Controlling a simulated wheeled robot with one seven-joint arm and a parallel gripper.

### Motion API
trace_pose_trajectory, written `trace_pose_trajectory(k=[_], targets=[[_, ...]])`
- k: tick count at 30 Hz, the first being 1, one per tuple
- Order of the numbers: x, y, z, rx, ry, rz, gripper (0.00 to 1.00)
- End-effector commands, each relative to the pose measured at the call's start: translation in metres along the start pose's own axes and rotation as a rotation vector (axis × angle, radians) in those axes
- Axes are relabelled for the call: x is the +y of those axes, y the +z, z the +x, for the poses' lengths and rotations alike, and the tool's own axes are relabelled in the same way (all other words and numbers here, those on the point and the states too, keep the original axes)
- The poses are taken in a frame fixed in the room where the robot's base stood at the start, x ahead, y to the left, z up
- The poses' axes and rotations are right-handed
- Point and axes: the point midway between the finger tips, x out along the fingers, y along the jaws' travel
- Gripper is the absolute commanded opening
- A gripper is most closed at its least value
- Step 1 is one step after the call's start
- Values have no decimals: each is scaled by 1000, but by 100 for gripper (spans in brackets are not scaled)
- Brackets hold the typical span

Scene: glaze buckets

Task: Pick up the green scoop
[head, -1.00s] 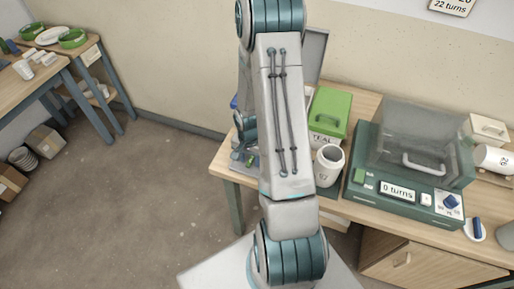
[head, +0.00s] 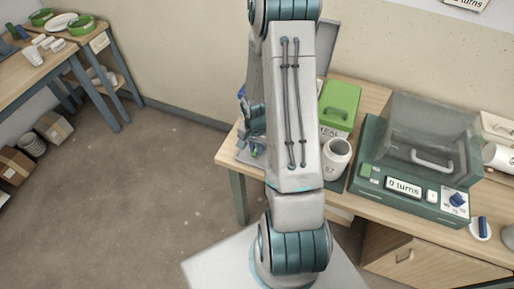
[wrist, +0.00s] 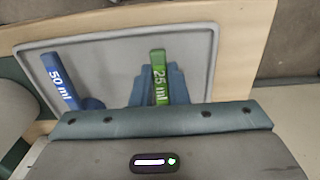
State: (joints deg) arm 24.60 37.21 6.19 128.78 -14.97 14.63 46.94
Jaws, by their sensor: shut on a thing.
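The green scoop (wrist: 158,64), marked 25 ml, shows its handle in the wrist view, above the grey tray (wrist: 205,42). My gripper (wrist: 160,88) is shut on this handle, with a blue-grey finger on each side. The scoop's lower part is hidden behind the gripper body. I cannot tell whether the scoop touches the tray. A blue scoop (wrist: 58,78), marked 50 ml, lies at the tray's left. In the head view my arm covers most of the tray and gripper.
A green-lidded box (head: 339,103) and a white jar (head: 336,158) stand right of my arm. Further right is a green machine (head: 408,187) with a clear cover, reading 0 turns. Open floor lies left.

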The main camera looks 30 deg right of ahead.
Motion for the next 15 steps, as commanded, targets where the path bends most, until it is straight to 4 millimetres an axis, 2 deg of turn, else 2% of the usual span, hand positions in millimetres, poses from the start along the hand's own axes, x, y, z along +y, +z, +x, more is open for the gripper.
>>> trace_pose_trajectory(k=[7, 15], targets=[[3, -2, -33, 5, -3, 3, 0], [66, -5, -69, 4, -1, 7, 0]])
